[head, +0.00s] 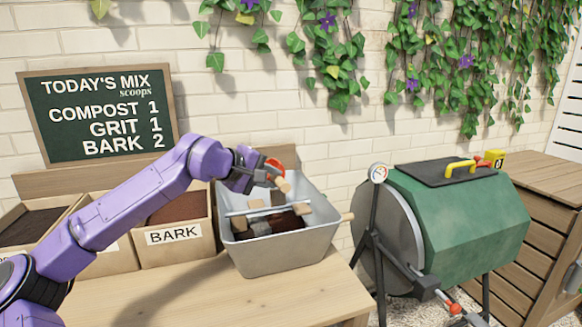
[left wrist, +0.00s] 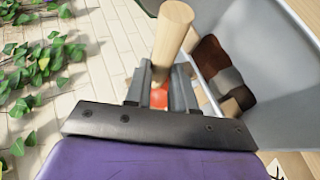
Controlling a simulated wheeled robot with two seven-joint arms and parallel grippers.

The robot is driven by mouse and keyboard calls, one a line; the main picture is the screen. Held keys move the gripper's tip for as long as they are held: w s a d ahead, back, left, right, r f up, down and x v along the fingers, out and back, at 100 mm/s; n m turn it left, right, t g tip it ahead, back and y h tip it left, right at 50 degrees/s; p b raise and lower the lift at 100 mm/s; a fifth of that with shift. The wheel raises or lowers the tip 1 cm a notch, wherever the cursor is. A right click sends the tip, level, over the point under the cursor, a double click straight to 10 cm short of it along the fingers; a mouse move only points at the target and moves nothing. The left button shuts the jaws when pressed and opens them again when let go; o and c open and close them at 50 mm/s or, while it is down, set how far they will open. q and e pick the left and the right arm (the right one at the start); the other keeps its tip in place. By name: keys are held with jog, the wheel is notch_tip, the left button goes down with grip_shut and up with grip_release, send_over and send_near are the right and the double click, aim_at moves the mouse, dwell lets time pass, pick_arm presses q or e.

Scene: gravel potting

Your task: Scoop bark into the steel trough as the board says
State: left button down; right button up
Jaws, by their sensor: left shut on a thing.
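The chalkboard (head: 100,115) reads compost 1, grit 1, bark 2. The bark bin (head: 170,245) holds reddish-brown bark (head: 180,208). The steel trough (head: 285,262) stands to its right, with dark brown and grey material (head: 285,222) inside; the left wrist view shows dark brown, grey and tan patches (left wrist: 222,68) there. My left gripper (head: 262,172) is above the trough's back left part. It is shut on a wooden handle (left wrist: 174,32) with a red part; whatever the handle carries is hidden. My right gripper is not in view.
Another bin (head: 118,255) stands left of the bark. A green drum (head: 455,220) on a stand is at right. The front tabletop is clear.

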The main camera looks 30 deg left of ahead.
pick_arm(q)
jog(key=r+m+g+y+p, duration=0.1)
jog(key=p, duration=0.3)
jog(key=d+g+y+p, duration=0.1)
jog(key=g+p, duration=0.1)
jog(key=p, duration=0.2)
jog(key=d+r+m+g+y+p, duration=0.1)
jog(key=y+p, duration=0.1)
jog(key=p, duration=0.3)
jog(key=shift+w+r+m, duration=0.15)
jog(key=shift+r+m, duration=0.15)
jog(key=shift+r, duration=0.05)
jog(key=shift+w+d+f+g, duration=0.1)
jog(key=shift+w+g, duration=0.05)
jog(key=shift+g, duration=0.25)
jog(key=shift+f+y+p, duration=0.1)
jog(key=shift+y+p, duration=0.3)
